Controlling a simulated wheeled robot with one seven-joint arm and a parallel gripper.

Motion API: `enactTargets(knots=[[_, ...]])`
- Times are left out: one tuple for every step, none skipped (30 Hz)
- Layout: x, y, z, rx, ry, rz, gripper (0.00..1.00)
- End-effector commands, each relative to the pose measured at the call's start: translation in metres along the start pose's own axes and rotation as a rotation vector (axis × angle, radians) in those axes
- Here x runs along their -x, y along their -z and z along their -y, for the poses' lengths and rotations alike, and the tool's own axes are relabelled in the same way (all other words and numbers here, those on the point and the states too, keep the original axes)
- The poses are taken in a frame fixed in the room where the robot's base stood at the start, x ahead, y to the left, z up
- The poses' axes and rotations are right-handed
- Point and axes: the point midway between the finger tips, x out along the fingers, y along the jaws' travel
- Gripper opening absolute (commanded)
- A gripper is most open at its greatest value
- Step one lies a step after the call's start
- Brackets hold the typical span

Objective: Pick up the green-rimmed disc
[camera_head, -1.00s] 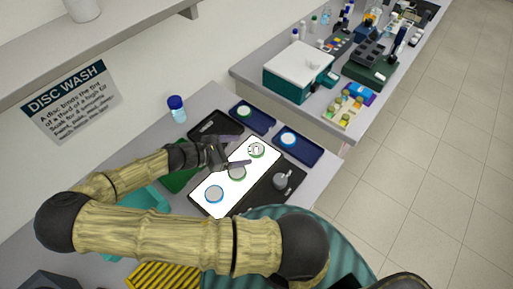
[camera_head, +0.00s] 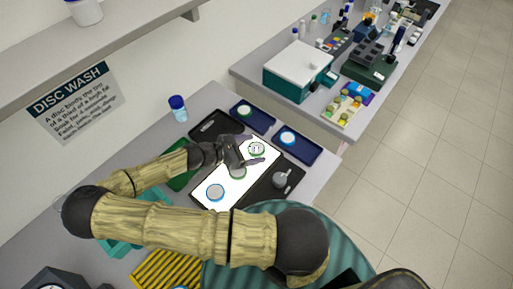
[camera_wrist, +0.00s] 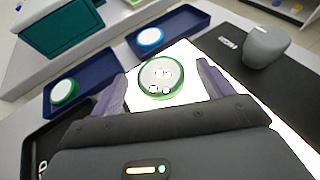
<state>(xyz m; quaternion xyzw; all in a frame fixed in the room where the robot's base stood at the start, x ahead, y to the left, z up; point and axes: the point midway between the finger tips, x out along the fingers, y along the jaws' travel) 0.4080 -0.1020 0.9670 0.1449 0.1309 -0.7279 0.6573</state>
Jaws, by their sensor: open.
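A green-rimmed disc (camera_head: 257,149) with dark marks on its pale face lies at the far end of the lit white panel. In the wrist view this disc (camera_wrist: 162,80) shows between and beyond my fingers. My gripper (camera_head: 251,150) is open and empty, its two fingers pointing toward that disc; I cannot tell whether they touch it. A second green-rimmed disc (camera_head: 237,172) lies mid-panel, partly hidden by my gripper. Another green-rimmed disc (camera_head: 243,111) sits in a blue tray at the back, also in the wrist view (camera_wrist: 64,92).
A blue-rimmed disc (camera_head: 215,192) lies at the panel's near end. Another blue-rimmed disc (camera_head: 288,138) sits in the right blue tray (camera_head: 309,156). A grey rounded object (camera_head: 281,179) stands on the black surface right of the panel. A blue-capped bottle (camera_head: 178,108) stands behind.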

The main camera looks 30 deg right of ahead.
Motion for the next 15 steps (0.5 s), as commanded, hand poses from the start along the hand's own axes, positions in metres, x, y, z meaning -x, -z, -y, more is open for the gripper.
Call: enactTargets(knots=[[0.0001, 0.0001, 0.0, 0.0, 0.0, 0.0, 0.8], [0.0001, 0.0001, 0.0, 0.0, 0.0, 0.0, 0.8], [0.0002, 0.0001, 0.0, 0.0, 0.0, 0.0, 0.8], [0.0002, 0.0001, 0.0, 0.0, 0.0, 0.0, 0.8], [0.0002, 0.0001, 0.0, 0.0, 0.0, 0.0, 0.8], [0.0002, 0.0, 0.0, 0.0, 0.0, 0.0, 0.8], [0.0003, 0.0, 0.0, 0.0, 0.0, 0.0, 0.8], [0.0003, 0.0, 0.0, 0.0, 0.0, 0.0, 0.8], [0.0003, 0.0, 0.0, 0.0, 0.0, 0.0, 0.8], [0.0003, 0.0, 0.0, 0.0, 0.0, 0.0, 0.78], [0.0003, 0.0, 0.0, 0.0, 0.0, 0.0, 0.72], [0.0004, 0.0, 0.0, 0.0, 0.0, 0.0, 0.64], [0.0004, 0.0, 0.0, 0.0, 0.0, 0.0, 0.58], [0.0004, 0.0, 0.0, 0.0, 0.0, 0.0, 0.52], [0.0004, 0.0, 0.0, 0.0, 0.0, 0.0, 0.44]])
